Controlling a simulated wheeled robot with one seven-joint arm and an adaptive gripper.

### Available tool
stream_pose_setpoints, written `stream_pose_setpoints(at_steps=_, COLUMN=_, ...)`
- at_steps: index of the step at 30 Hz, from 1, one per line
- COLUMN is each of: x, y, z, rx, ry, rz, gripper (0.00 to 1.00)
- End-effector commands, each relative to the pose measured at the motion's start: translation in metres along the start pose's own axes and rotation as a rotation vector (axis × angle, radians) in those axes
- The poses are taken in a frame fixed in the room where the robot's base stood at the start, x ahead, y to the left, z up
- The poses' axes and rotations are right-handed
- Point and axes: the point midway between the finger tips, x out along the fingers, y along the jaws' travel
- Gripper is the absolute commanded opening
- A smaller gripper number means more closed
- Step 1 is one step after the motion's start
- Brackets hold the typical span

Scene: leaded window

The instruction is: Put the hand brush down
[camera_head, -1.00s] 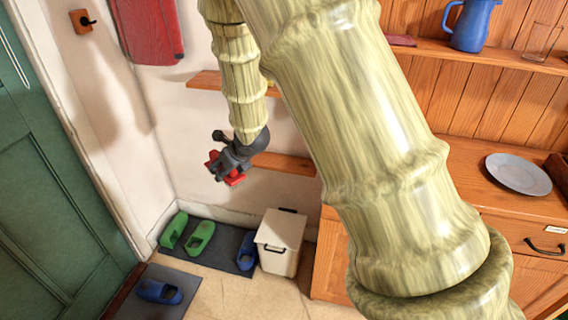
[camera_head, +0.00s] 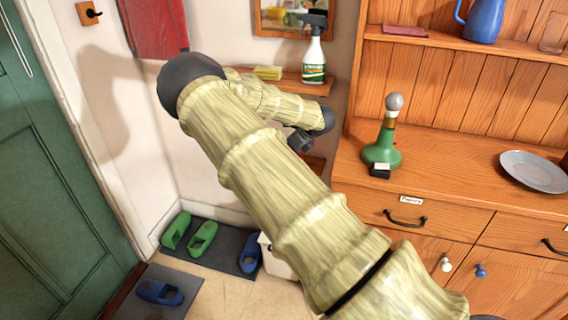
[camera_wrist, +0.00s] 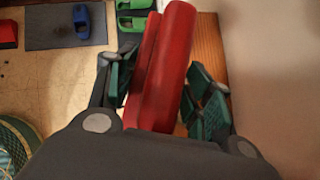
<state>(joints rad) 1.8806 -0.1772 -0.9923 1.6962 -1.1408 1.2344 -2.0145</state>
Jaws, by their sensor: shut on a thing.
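The red hand brush (camera_wrist: 176,45) is between the jaws of my gripper (camera_wrist: 162,72) in the wrist view, its long red body pointing up the picture. My gripper is shut on it. Below the brush is a narrow wooden shelf (camera_wrist: 210,48) along the wall. I cannot tell whether the brush touches the shelf. In the head view only a dark part of my gripper (camera_head: 301,140) shows beyond my arm. The brush cannot be made out clearly there, and most of the lower shelf is hidden.
An upper shelf (camera_head: 290,86) holds a spray bottle (camera_head: 314,55) and a yellow sponge (camera_head: 268,73). The cabinet (camera_head: 450,185) at right bears a green bottle-shaped thing (camera_head: 383,150) and a grey plate (camera_head: 534,171). Green slippers (camera_head: 202,238) and a mostly hidden white bin (camera_head: 272,262) are below.

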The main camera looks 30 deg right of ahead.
Motion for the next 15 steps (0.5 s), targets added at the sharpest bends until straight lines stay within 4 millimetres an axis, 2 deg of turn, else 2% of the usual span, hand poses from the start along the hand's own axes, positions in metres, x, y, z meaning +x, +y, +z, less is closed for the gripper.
stream_pose_setpoints(at_steps=1, x=0.006, y=-0.004, z=-0.006, rx=-0.019, ry=0.006, rz=0.014, gripper=0.25)
stream_pose_setpoints(at_steps=7, x=0.02, y=-0.013, z=-0.015, rx=-0.1, ry=0.006, rz=0.079, gripper=0.25)
stream_pose_setpoints(at_steps=15, x=0.042, y=-0.006, z=-0.025, rx=-0.217, ry=0.004, rz=0.173, gripper=0.25)
